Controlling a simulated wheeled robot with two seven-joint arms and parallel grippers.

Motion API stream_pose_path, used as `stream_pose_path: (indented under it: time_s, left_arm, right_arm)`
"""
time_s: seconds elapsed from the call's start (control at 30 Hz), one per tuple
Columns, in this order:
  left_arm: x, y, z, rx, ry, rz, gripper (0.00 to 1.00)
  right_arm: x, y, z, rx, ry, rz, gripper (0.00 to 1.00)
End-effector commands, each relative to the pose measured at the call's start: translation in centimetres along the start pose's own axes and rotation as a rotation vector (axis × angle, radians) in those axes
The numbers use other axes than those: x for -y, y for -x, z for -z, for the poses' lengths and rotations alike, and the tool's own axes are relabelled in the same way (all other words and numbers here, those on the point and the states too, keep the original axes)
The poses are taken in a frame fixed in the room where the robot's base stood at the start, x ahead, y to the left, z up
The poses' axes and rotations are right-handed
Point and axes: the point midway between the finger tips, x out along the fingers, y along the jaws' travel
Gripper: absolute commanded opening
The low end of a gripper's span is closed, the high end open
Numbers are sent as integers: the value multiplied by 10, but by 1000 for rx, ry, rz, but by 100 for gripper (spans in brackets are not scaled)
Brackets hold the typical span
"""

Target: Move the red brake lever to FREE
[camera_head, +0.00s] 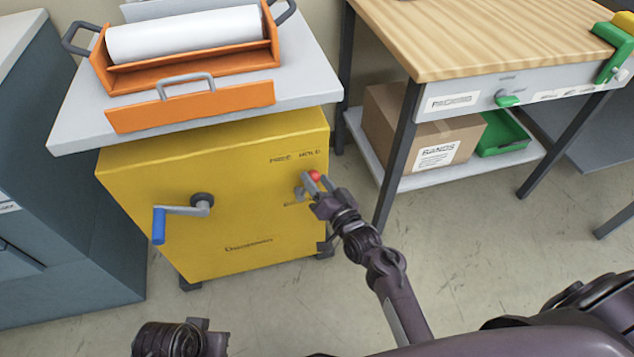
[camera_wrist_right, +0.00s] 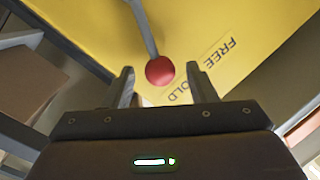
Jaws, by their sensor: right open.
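The red brake lever's ball knob (camera_head: 314,176) shows on the yellow cabinet's front, near its right edge, under the FREE and HOLD labels. In the right wrist view the red knob (camera_wrist_right: 160,71) sits on a grey rod, between and just beyond my fingertips. The FREE and HOLD lettering (camera_wrist_right: 205,66) lies to the right of it there. My right gripper (camera_head: 318,186) is open, with one finger on each side of the knob; I see no clear contact. My left arm shows only in part at the bottom left of the head view; its fingers are not visible.
The yellow cabinet (camera_head: 215,235) has a crank with a blue handle (camera_head: 159,226) at left. An orange tray (camera_head: 190,106) with a white roll sits on top. A wooden-topped bench (camera_head: 480,40) with a cardboard box (camera_head: 415,130) stands right. Floor between is clear.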

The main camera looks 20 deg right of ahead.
Motion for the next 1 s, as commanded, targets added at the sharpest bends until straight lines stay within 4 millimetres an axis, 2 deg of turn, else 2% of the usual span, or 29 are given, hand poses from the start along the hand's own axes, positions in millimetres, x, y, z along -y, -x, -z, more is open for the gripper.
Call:
stream_pose_path:
  time_s: [0.33,0.7,1.0]
  left_arm:
    - [-1,-1,1,-7,-2,-2,31]
    - [-1,-1,1,-7,-2,-2,31]
    - [-1,2,0,-2,0,-1,31]
  right_arm:
    - [0,-5,0,0,1,-1,50]
    - [0,-5,0,0,1,-1,2]
    - [1,-5,0,3,13,-3,0]
